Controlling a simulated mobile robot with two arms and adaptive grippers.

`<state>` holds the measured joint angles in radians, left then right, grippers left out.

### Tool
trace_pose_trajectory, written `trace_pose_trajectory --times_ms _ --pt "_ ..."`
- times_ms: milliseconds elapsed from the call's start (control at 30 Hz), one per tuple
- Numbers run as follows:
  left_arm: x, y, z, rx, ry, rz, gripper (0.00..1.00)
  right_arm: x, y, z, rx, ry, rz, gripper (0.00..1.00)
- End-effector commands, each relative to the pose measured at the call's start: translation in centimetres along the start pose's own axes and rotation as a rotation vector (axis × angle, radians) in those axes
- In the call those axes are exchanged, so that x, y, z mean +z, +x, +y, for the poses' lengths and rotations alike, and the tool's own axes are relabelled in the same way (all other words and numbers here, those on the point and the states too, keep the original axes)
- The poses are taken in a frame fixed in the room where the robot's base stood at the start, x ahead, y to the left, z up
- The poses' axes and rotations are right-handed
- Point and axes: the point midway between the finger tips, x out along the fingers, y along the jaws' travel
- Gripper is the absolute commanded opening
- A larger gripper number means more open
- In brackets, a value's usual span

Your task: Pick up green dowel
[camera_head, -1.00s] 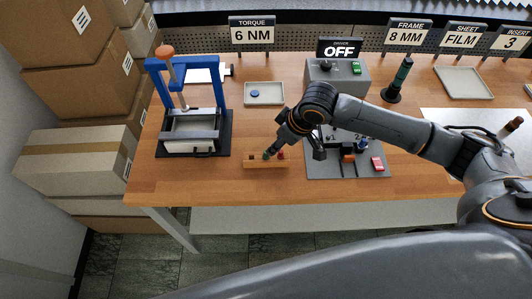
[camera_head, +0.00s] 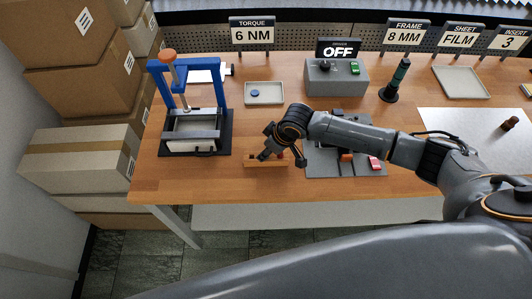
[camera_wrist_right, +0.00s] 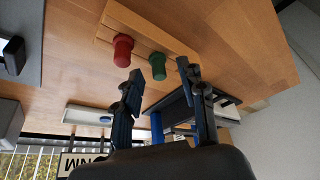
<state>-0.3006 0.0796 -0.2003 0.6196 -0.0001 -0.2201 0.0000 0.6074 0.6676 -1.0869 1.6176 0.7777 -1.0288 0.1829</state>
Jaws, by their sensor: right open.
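The green dowel (camera_wrist_right: 157,66) stands upright in a wooden rack (camera_wrist_right: 148,32), beside the red dowel (camera_wrist_right: 122,50). My right gripper (camera_wrist_right: 160,72) is open, its two fingers pointing towards the rack with the green dowel in line with the gap between them. I cannot tell whether the fingertips reach past the dowel's top. In the head view my right gripper (camera_head: 268,152) is over the rack (camera_head: 262,164) and hides the green dowel there. My left gripper is not in view.
A blue press (camera_head: 188,105) stands left of the rack. A shallow tray (camera_head: 264,95) with a blue disc is behind it. A grey mat (camera_head: 325,165) with small parts lies to the right, partly under my arm. The table's front edge is close to the rack.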

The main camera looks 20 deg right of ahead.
Motion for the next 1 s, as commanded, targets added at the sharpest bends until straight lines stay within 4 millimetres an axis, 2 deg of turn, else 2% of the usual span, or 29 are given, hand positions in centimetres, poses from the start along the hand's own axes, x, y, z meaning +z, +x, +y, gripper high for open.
trace_pose_trajectory --times_ms 33,233,733,867,1000 --pt "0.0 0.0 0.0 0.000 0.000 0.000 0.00 0.0 0.0 0.0 0.000 0.000 0.000 0.41" --pt "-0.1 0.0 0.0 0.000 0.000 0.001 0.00 0.0 0.0 0.0 0.000 0.001 0.000 0.00" --pt "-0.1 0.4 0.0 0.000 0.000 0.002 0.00 -0.2 -0.4 0.1 0.001 0.001 0.001 0.00" --pt "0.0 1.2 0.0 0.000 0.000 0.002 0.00 -0.5 -1.3 0.1 0.001 0.001 0.002 0.00" --pt "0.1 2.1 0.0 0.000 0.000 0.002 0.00 -1.2 -3.2 -0.3 -0.001 -0.002 0.003 0.00"
